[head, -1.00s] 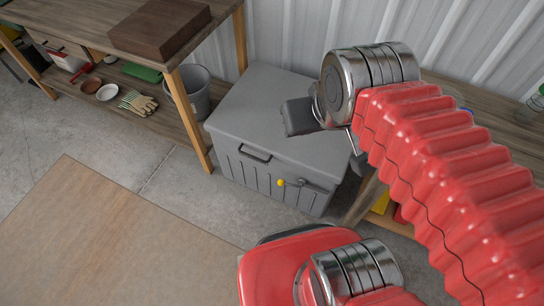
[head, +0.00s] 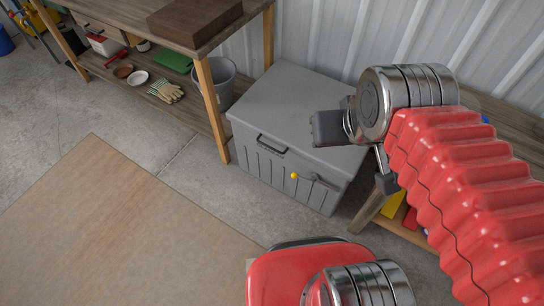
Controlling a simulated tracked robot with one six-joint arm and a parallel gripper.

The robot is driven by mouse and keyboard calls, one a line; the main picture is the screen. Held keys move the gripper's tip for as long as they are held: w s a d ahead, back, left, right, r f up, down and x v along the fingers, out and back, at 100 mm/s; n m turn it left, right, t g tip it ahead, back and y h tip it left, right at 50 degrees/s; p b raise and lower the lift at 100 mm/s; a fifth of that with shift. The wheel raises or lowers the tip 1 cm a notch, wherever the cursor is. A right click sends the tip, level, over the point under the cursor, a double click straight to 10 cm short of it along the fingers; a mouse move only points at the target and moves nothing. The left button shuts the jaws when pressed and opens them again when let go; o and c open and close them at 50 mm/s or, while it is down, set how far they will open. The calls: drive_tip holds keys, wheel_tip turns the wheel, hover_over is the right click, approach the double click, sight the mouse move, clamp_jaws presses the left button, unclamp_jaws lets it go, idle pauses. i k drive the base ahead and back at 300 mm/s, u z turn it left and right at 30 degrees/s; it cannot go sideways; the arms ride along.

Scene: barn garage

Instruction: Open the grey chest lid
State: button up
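The grey chest (head: 282,183) stands on the concrete floor in the middle of the head view. Its flat grey lid (head: 285,100) is down and looks closed. A dark handle (head: 271,146) sits at the lid's front edge. My gripper (head: 330,129) appears as a dark grey block beyond the metal wrist joint, over the right part of the lid in the picture. My arm hides the lid's right back corner.
A wooden workbench (head: 118,18) with a brown block (head: 194,20) stands at left; a grey bucket (head: 223,84) is beside the chest. Another wooden bench (head: 505,118) is at right. A corrugated wall is behind. A flat brown sheet (head: 110,220) lies on open floor at front left.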

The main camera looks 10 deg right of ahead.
sight(278, 108)
drive_tip(key=z, duration=0.05)
drive_tip(key=k, duration=0.25)
drive_tip(key=u, duration=1)
drive_tip(key=i, duration=0.75)
drive_tip(key=u, duration=0.1)
